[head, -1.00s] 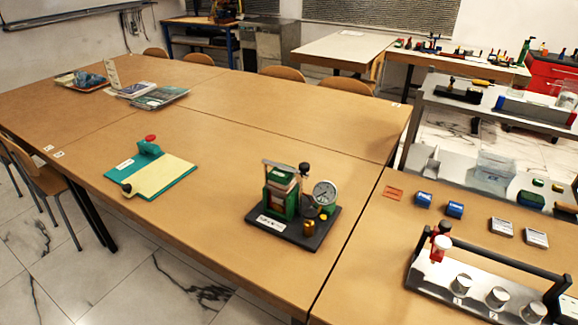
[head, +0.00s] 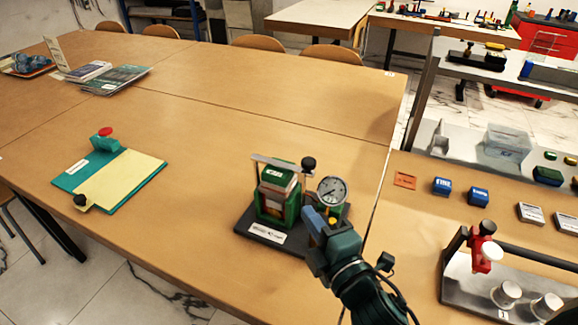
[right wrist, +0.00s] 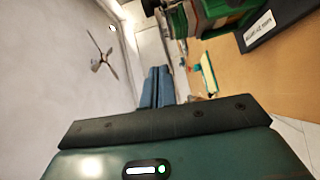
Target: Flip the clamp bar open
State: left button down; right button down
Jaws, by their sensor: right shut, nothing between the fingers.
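The gauge rig stands on a black base (head: 247,222) at the table's front right. Its green block (head: 270,205) carries a pale clamp bar (head: 274,162) lying across the top, with a black ball knob (head: 308,163) at its right end. A round dial gauge (head: 331,191) stands right of the block. My right gripper (head: 313,216) is shut and empty, in front of the gauge and overlapping the base's right side in the head view. Its closed blue fingers (right wrist: 157,88) show in the right wrist view, with part of the green block (right wrist: 215,12) above them. My left gripper is not in view.
A teal board with a yellow sheet (head: 122,178) lies to the left on the table. Books (head: 115,80) lie farther back. The table behind the rig is clear.

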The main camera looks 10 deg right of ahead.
pick_arm(q)
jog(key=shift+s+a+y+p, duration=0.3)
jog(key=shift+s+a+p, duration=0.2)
jog(key=shift+p, duration=0.7)
pick_arm(e)
jog(key=w, duration=1.1)
jog(key=shift+w+d, duration=0.3)
jog(key=shift+d, duration=0.05)
jog(key=shift+w, duration=0.1)
